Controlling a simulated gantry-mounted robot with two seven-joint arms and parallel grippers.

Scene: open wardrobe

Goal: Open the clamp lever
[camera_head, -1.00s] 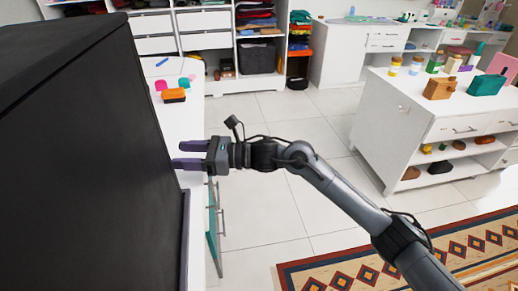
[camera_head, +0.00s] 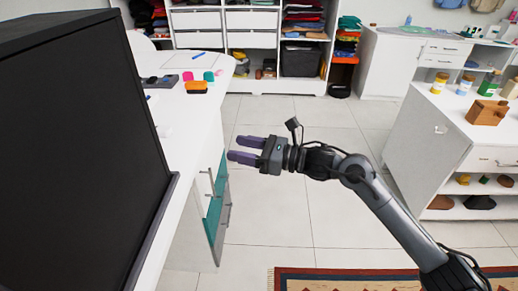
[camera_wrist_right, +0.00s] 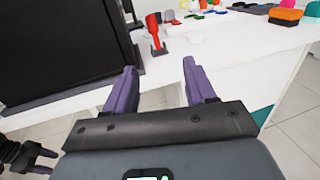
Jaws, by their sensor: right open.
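A red lever-like handle on a dark base, likely the clamp lever (camera_wrist_right: 153,30), stands on the white desk in the right wrist view, beside the black panel. I cannot make it out clearly in the head view. My right gripper (camera_head: 236,148) is open and empty, in the air to the right of the desk in the head view. In the wrist view its fingers (camera_wrist_right: 159,68) are apart, and the red handle shows beyond the gap between them. My left gripper (camera_wrist_right: 46,160) shows only at the lower left of the wrist view, fingers apart.
A large black panel (camera_head: 75,150) fills the left of the head view. The white desk (camera_head: 190,125) holds an orange block (camera_head: 196,87) and small coloured items. A white counter (camera_head: 435,125) stands right. Open tiled floor (camera_head: 280,220) lies between.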

